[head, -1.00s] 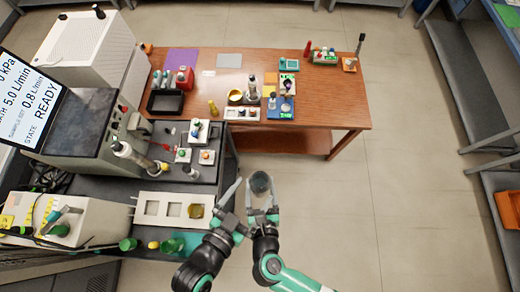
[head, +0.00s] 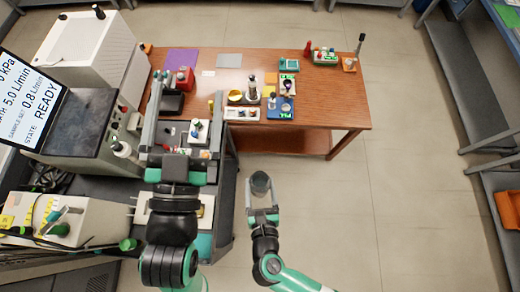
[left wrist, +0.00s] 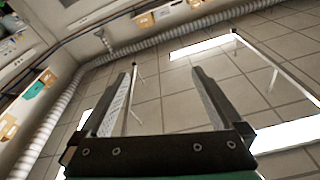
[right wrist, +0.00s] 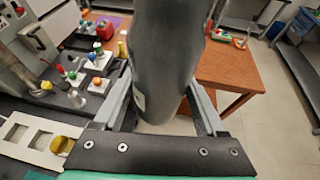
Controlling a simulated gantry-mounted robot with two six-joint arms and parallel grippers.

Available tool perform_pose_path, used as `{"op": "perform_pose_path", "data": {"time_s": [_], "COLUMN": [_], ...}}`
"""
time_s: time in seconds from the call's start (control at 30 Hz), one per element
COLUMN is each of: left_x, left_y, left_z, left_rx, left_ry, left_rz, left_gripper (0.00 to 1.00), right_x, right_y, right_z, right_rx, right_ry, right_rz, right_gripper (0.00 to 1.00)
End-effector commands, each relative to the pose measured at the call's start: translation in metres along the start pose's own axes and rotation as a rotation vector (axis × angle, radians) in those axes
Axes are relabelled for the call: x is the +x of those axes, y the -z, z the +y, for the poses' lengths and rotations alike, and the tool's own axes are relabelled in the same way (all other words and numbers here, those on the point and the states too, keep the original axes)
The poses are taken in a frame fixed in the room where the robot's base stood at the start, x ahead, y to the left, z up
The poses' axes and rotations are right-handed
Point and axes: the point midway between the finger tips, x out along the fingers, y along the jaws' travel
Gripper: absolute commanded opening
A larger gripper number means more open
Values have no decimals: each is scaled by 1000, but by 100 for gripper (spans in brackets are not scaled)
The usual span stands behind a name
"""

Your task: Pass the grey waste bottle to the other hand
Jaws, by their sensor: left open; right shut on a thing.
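The grey waste bottle (head: 260,183) is held in my right gripper (head: 262,204), over the floor in front of the wooden table. In the right wrist view the bottle (right wrist: 165,60) fills the middle, gripped between both fingers, with its upper part out of frame. My left gripper (head: 182,115) is open and empty, above the dark bench to the left, its fingers pointing away toward the wooden table. In the left wrist view nothing is between its fingers (left wrist: 163,85).
The wooden table (head: 325,85) holds small trays, bottles and blocks. The machine with a screen (head: 30,105) and the dark bench are at the left. The white slotted plate (right wrist: 35,138) lies on the bench. Open floor (head: 400,210) is at the right.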

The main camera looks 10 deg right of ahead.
Motion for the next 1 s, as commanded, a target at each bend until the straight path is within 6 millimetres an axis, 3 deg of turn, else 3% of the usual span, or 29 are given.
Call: {"op": "perform_pose_path", "data": {"time_s": [0.03,0.13,0.3,0.4,0.5,0.67,1.0], "left_x": [9,19,16,7,-2,-9,-9], "left_y": [28,80,166,206,234,252,252], "left_z": [-20,-57,-116,-140,-156,-165,-165], "left_rx": [-29,-80,-139,-155,-163,-168,-168], "left_ry": [39,98,175,200,214,220,220], "left_rz": [66,189,397,497,567,612,612], "left_gripper": [100,100,100,100,100,100,100], "right_x": [0,0,0,0,0,0,0], "right_y": [0,0,0,0,0,0,0], "right_z": [0,0,0,0,0,0,0], "right_rx": [0,0,0,0,0,0,0], "right_ry": [0,0,0,0,0,0,0], "right_rz": [-1,-1,-1,-1,-1,-1,-1], "right_gripper": [8,8,8,8,8,8,8]}}
